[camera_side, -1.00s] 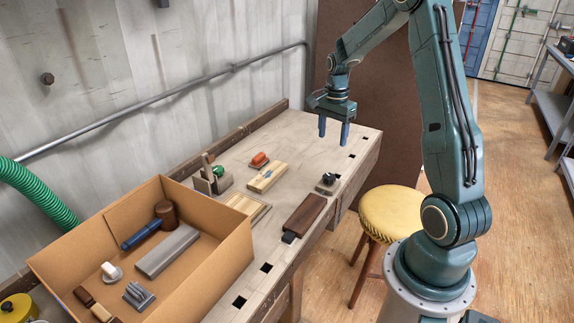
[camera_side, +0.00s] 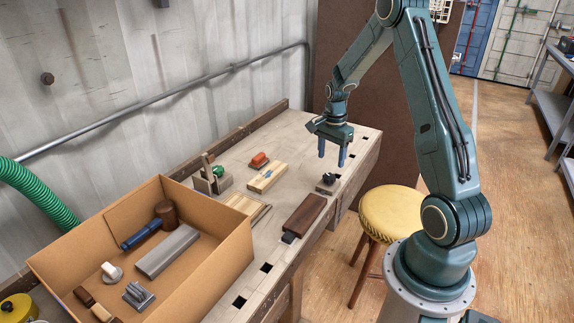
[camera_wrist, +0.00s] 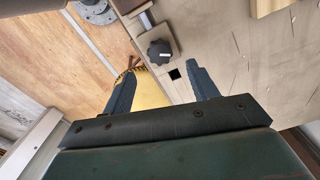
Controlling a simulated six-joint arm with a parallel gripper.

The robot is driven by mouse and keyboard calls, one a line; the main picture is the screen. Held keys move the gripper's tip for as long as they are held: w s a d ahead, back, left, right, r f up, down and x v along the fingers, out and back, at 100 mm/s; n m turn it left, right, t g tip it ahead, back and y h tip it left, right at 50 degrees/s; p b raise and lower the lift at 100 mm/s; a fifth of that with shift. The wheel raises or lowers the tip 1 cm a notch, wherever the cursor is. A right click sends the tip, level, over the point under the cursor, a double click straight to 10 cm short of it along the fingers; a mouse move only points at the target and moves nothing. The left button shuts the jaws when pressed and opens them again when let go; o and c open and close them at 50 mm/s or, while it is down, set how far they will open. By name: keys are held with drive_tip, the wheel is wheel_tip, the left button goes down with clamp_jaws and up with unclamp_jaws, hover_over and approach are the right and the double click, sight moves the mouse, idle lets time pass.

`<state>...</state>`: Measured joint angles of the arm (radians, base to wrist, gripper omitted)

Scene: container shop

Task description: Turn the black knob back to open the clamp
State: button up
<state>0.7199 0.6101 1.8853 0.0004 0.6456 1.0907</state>
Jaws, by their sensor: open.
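The black knob (camera_side: 328,178) sits on a small clamp block (camera_side: 325,188) near the front edge of the workbench. In the wrist view the lobed black knob (camera_wrist: 159,51) shows beyond my fingertips, with a metal bar and the brown clamp body (camera_wrist: 162,38) beside it. My gripper (camera_side: 332,158) hangs above the bench, just above and slightly behind the knob in the side view. Its two fingers (camera_wrist: 163,74) are apart with nothing between them. The fingers do not touch the knob.
A cardboard box (camera_side: 215,245) with tools fills the bench's left end. A dark brown block (camera_side: 305,214), a pale wooden block (camera_side: 267,177) and a red-topped item (camera_side: 259,160) lie nearby. A yellow stool (camera_side: 395,212) stands in front. The bench (camera_side: 290,132) behind my gripper is clear.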

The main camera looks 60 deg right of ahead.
sight(329, 176)
drive_tip(key=shift+f, duration=3.4)
drive_tip(key=c, duration=1)
